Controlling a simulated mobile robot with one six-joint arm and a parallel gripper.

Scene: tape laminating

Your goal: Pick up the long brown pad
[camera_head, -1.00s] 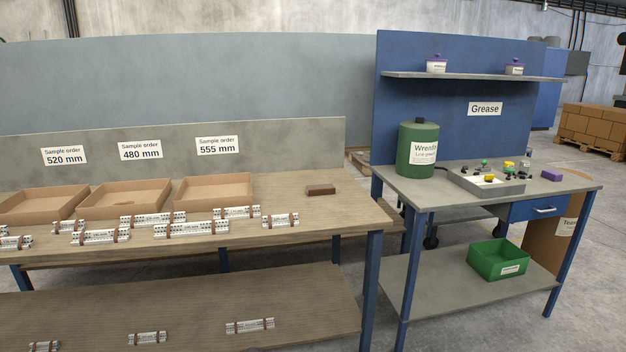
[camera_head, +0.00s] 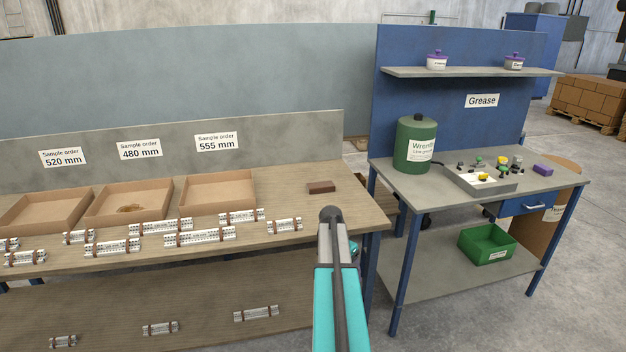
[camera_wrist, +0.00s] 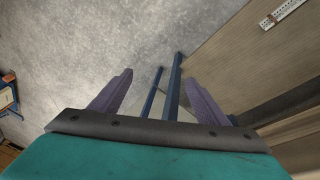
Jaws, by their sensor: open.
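The brown pad (camera_head: 321,187) is a small reddish-brown block. It lies flat on the right part of the wooden table (camera_head: 345,212), in the head view. My teal arm (camera_head: 338,300) rises in front of the table, with its dark upper end just below the pad in the picture. My gripper (camera_wrist: 158,80) shows in the wrist view with its two purple fingers wide apart and nothing between them. It points down towards grey floor and blue table legs beside the table edge. The pad is not in the wrist view.
Three cardboard trays (camera_head: 219,210) stand left of the pad. Several white strips, including one at the right (camera_head: 284,225), lie along the table front. A blue workbench (camera_head: 480,190) with a green canister (camera_head: 414,146) stands at right. The table around the pad is clear.

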